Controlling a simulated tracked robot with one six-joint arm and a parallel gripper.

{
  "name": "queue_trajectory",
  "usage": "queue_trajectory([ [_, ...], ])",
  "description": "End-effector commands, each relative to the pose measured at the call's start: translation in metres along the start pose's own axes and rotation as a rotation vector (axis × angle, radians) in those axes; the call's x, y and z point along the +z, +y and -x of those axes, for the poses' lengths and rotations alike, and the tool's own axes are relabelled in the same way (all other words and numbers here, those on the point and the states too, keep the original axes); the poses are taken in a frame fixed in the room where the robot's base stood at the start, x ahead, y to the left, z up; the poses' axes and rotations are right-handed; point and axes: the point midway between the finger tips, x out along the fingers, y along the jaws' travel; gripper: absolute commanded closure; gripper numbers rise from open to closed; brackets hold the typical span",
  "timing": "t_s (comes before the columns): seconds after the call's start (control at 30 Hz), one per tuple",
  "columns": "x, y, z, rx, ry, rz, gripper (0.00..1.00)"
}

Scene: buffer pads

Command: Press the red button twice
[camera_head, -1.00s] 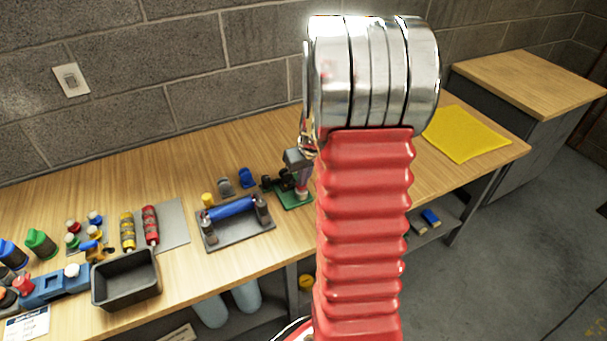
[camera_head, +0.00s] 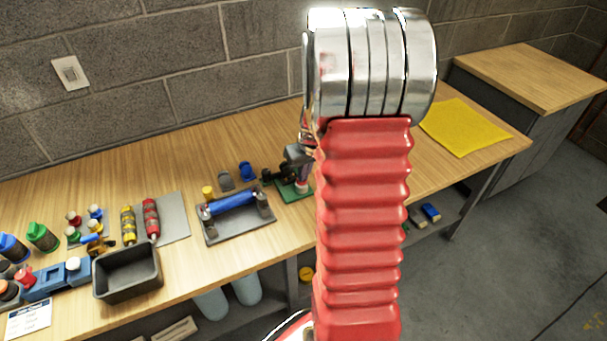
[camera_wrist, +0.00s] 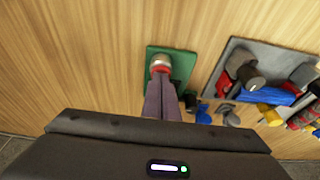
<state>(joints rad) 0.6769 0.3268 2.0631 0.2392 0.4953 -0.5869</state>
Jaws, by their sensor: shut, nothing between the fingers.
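A red button (camera_wrist: 160,69) with a pale metal housing stands on a green base plate (camera_wrist: 184,62) in the wrist view. In the head view the green plate (camera_head: 288,196) shows just left of my red arm, with the housing on it. My gripper (camera_wrist: 160,79) is shut and empty, its fingers pointing down onto the button. The fingertips overlap the button's red part in the wrist view; I cannot tell whether they touch or press it. In the head view my gripper (camera_head: 302,180) is small and partly hidden beside my arm.
A grey tray with a blue roller (camera_head: 232,204) stands left of the green plate. Small blue and dark parts (camera_head: 247,170) lie behind. A yellow pad (camera_head: 465,127) lies right.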

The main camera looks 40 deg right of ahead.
Motion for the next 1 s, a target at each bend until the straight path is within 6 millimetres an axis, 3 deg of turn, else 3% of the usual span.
queue_trajectory([
  [0.23,-0.011,0.0,0.036,0.002,0.007,0.003,1.0],
  [0.7,-0.011,0.001,0.11,0.003,0.009,0.002,1.0],
  [1.0,-0.011,-0.001,0.132,0.001,0.006,0.004,1.0],
])
